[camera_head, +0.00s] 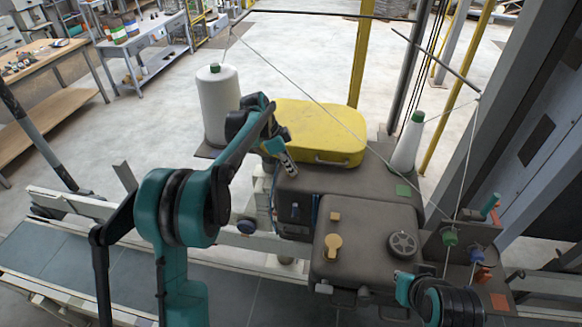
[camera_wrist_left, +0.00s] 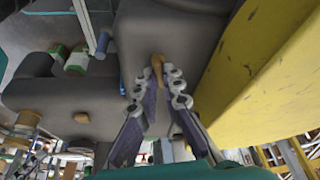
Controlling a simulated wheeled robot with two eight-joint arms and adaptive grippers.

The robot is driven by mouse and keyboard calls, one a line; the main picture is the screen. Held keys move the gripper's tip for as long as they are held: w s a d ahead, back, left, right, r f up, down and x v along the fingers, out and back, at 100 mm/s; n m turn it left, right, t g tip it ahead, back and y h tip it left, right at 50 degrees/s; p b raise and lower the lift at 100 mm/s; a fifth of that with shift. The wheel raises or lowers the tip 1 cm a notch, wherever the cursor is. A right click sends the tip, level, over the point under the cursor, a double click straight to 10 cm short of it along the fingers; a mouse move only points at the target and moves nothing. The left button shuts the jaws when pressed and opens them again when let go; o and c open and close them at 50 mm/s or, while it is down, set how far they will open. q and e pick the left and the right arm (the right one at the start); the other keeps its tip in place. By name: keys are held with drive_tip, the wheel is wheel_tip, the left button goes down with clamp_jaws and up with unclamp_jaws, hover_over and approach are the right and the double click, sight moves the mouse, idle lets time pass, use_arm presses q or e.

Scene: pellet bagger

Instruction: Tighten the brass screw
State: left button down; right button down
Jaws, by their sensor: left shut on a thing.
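My left gripper (camera_head: 290,170) reaches down to the top of the dark machine head, beside the yellow cover. In the left wrist view its two fingers (camera_wrist_left: 162,82) are closed around the brass screw (camera_wrist_left: 156,64), whose tan end shows between the fingertips against the dark housing. In the head view the screw is hidden behind the fingers. Part of my right arm (camera_head: 445,303) shows at the lower right, over the near right edge of the machine; its fingertips cannot be made out.
The yellow cover (camera_head: 318,132) lies close beside my left gripper. A white thread cone (camera_head: 219,105) stands at the left and a smaller cone (camera_head: 408,142) at the right. A thread runs across above the machine. A handwheel (camera_head: 403,245) and tan knob (camera_head: 333,245) sit on the front housing.

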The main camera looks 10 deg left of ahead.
use_arm(q)
drive_tip(key=shift+w+m+g, duration=0.15)
drive_tip(key=shift+m+g, duration=0.55)
drive_tip(key=shift+m, duration=0.9)
drive_tip(key=c, duration=1.7)
unclamp_jaws()
drive_tip(key=shift+a, duration=0.1)
drive_tip(key=shift+r, duration=0.1)
drive_tip(key=v, duration=1.1)
drive_tip(key=shift+a+r, duration=0.25)
drive_tip(key=shift+r, duration=0.1)
drive_tip(key=shift+f, duration=0.1)
